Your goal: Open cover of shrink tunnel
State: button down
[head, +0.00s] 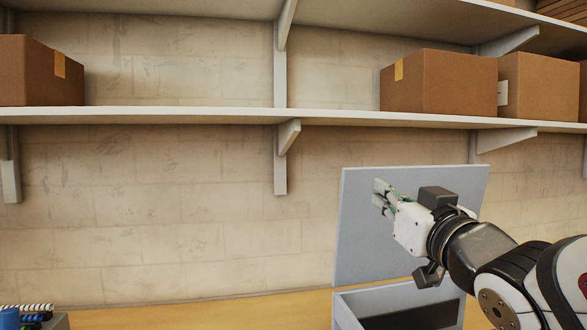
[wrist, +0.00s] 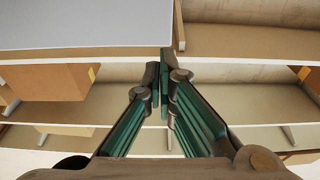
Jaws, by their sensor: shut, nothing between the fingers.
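The shrink tunnel (head: 347,310) shows as a grey open-topped box at the bottom right of the head view, its dark inside partly visible. Its flat grey cover (head: 352,235) stands raised, nearly upright, along the back edge of the box. My gripper (head: 382,196) is in front of the cover, above the opening, with its fingers shut and empty. In the wrist view the shut green-padded fingers (wrist: 165,75) point up the picture, and the pale grey cover (wrist: 80,25) fills the upper left. I cannot tell whether the fingers touch the cover. My arm hides the cover's lower right part.
A wall shelf (head: 220,115) runs above the cover, with a cardboard box (head: 40,72) at left and more boxes (head: 438,82) at right. A shelf bracket (head: 281,160) hangs left of the cover.

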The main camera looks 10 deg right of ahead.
aim_at(352, 174)
jog(key=w, duration=0.3)
jog(key=w+r+p, duration=0.1)
jog(key=w, duration=0.2)
jog(key=w+p, duration=0.1)
jog(key=w, duration=0.3)
jog(key=shift+w+a+r, duration=0.1)
jog(key=shift+a+r, duration=0.05)
jog(key=shift+r, duration=0.15)
